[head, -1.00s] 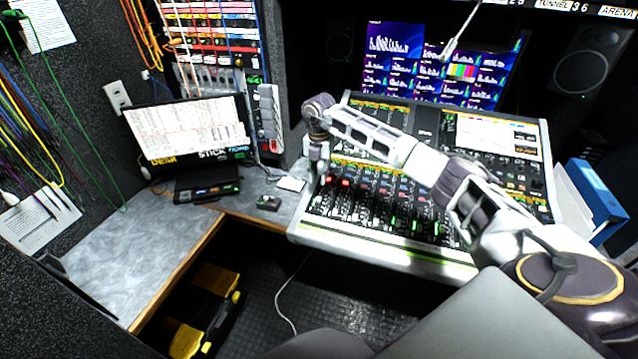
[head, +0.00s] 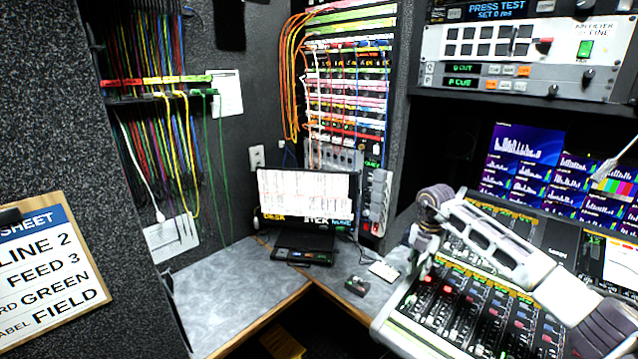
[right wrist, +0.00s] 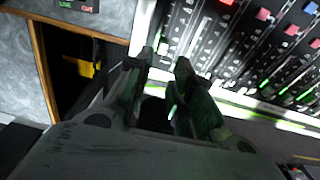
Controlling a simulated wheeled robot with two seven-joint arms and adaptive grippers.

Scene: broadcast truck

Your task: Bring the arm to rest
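My right arm reaches in from the right in the head view, over the mixing console (head: 470,310). Its right gripper (head: 420,268) hangs down at the console's upper left edge. In the right wrist view the two dark fingers of the right gripper (right wrist: 166,66) stand apart with a gap between them. Nothing is held there. The console's white edge and faders (right wrist: 215,50) lie beyond the fingers. I cannot tell whether the fingers touch the console. My left gripper is in neither view.
A grey desk (head: 215,300) with a laptop-like screen (head: 305,200) stands left of the console. A small dark box (head: 356,286) and a white card (head: 384,271) lie near the gripper. A clipboard (head: 45,270) hangs at left. Patch cables cover the back wall.

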